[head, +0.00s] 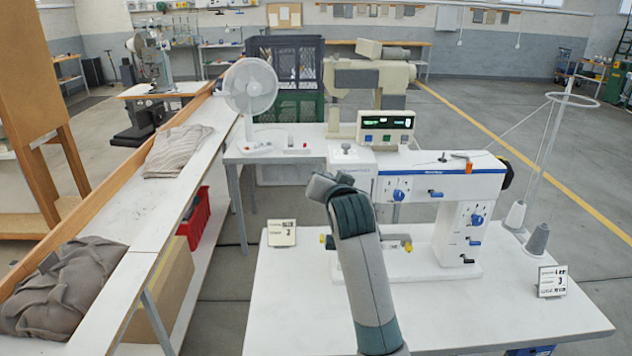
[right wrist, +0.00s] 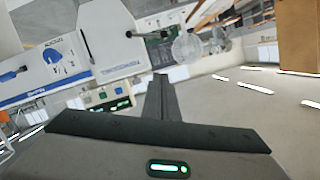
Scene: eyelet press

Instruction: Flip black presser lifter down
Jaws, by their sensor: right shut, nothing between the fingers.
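The white sewing machine (head: 440,183) with blue knobs stands on the white table. Its needle end is partly hidden behind my right arm in the head view. The machine also shows tilted in the right wrist view (right wrist: 105,38), at upper left. My left gripper is not in view.
A display panel (head: 385,127) sits behind the machine. A white fan (head: 250,90) stands at the back left. The table front (head: 480,318) is clear. A long bench (head: 120,215) with folded cloth runs along the left.

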